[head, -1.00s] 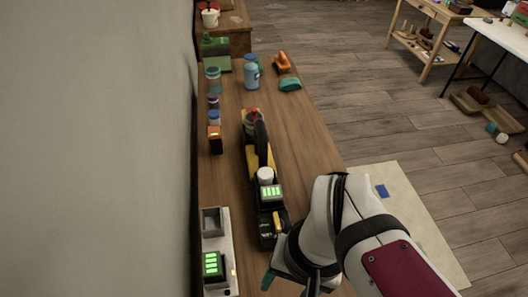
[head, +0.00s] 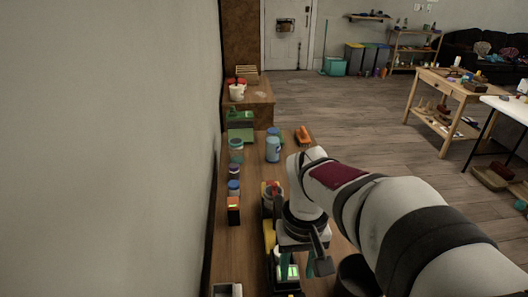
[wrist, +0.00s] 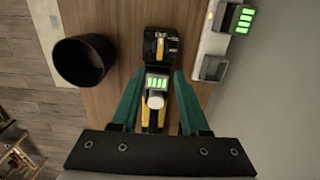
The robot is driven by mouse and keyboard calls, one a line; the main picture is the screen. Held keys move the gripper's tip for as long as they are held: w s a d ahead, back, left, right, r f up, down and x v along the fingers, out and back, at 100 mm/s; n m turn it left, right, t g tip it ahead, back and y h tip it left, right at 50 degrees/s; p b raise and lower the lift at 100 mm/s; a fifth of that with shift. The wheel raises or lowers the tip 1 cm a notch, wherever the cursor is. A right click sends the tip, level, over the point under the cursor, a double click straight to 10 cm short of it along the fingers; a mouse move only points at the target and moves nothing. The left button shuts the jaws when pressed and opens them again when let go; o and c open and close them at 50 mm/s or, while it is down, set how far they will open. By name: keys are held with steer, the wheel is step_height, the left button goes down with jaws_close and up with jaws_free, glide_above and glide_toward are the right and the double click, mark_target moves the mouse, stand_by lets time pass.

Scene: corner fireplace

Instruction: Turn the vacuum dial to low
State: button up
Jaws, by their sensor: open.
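The vacuum is a long yellow and black device lying on the wooden bench, with a lit green bar display. In the wrist view the vacuum (wrist: 162,46) runs up the middle, with a round white dial (wrist: 155,102) just below the display (wrist: 158,82). My gripper (wrist: 159,77) is open, its two green fingers on either side of the vacuum around the display and dial. Nothing is held. In the head view my gripper (head: 297,268) hangs over the vacuum (head: 268,230), and my arm hides much of it. The dial's setting cannot be read.
A black cup (wrist: 83,60) stands left of the vacuum in the wrist view. A grey charging station (wrist: 213,42) with green lights is on the right, near the wall. Jars, a blue bottle (head: 272,150) and an orange tool (head: 303,136) stand farther along the bench (head: 245,255).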

step_height(320, 180, down, 13)
steer(key=shift+r, duration=0.1)
jaws_close()
stand_by(0.3)
